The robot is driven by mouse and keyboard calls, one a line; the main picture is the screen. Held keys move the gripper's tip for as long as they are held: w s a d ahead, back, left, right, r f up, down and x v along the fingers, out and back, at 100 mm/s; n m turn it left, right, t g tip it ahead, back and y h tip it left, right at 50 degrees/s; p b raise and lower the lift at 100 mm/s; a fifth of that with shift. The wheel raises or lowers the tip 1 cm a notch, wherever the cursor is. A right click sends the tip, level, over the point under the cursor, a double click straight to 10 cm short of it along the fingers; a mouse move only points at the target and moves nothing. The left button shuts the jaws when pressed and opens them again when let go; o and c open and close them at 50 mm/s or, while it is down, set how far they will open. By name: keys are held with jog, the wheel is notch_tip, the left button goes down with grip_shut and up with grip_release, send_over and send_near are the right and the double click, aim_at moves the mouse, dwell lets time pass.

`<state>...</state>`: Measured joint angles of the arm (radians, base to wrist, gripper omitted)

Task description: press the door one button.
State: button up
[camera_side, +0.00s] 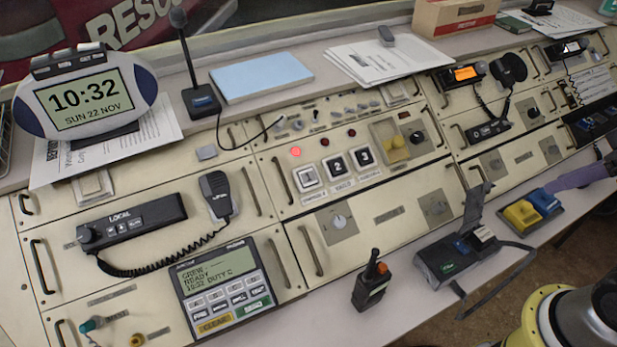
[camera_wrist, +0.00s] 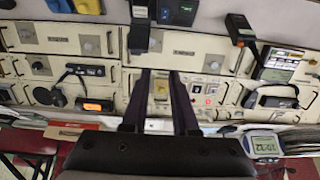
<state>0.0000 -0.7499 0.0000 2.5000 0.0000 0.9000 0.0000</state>
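The door one button is the pale square button (camera_side: 308,175) at the left of a row of three on the console in the side view. A red lamp (camera_side: 295,152) glows just above it. Its neighbours are the dark buttons marked 2 (camera_side: 336,165) and 3 (camera_side: 364,156). In the wrist view the console is upside down, and the pale button (camera_wrist: 213,89) is right of my fingers. My gripper (camera_wrist: 160,72) is open and empty, its two long dark fingers apart. In the side view, a purple-grey bar at the right edge looks like one finger, well away from the buttons.
A desk microphone (camera_side: 200,100) stands behind the buttons, left of a blue pad (camera_side: 261,75). A handheld radio (camera_side: 372,280) and a dark cradle device (camera_side: 462,255) stand along the front ledge. A coiled-cord microphone (camera_side: 217,195) is left of the buttons. The button row itself is unobstructed.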

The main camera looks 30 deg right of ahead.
grip_shut()
dwell(1.8)
